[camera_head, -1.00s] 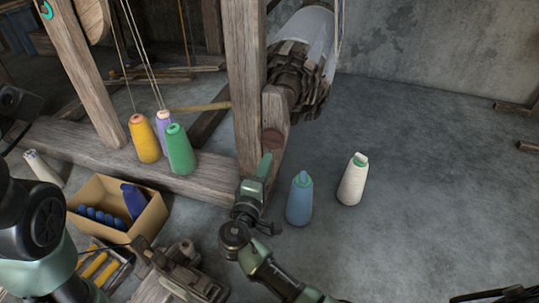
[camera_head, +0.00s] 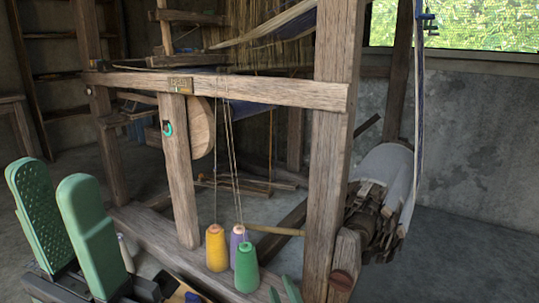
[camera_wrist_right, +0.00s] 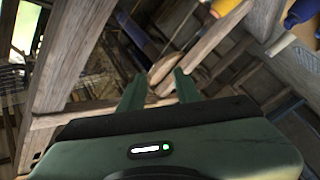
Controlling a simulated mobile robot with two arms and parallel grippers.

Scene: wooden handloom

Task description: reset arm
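My left gripper (camera_head: 54,180) is raised at the lower left of the head view. Its two green fingers stand apart and nothing is between them. My right gripper (camera_wrist_right: 160,84) shows in the right wrist view with its two green fingers apart and nothing between them. Only its green fingertips (camera_head: 284,290) show at the bottom edge of the head view, in front of the loom's base and right of the green cone. The rest of the right arm is out of the head view.
The wooden loom's upright post (camera_head: 331,150) and crossbeam (camera_head: 240,90) stand ahead. Yellow (camera_head: 217,248), purple (camera_head: 238,238) and green (camera_head: 246,268) thread cones stand on its base beam. A wrapped cloth roll (camera_head: 387,185) is at right. The floor (camera_head: 460,250) at right is clear.

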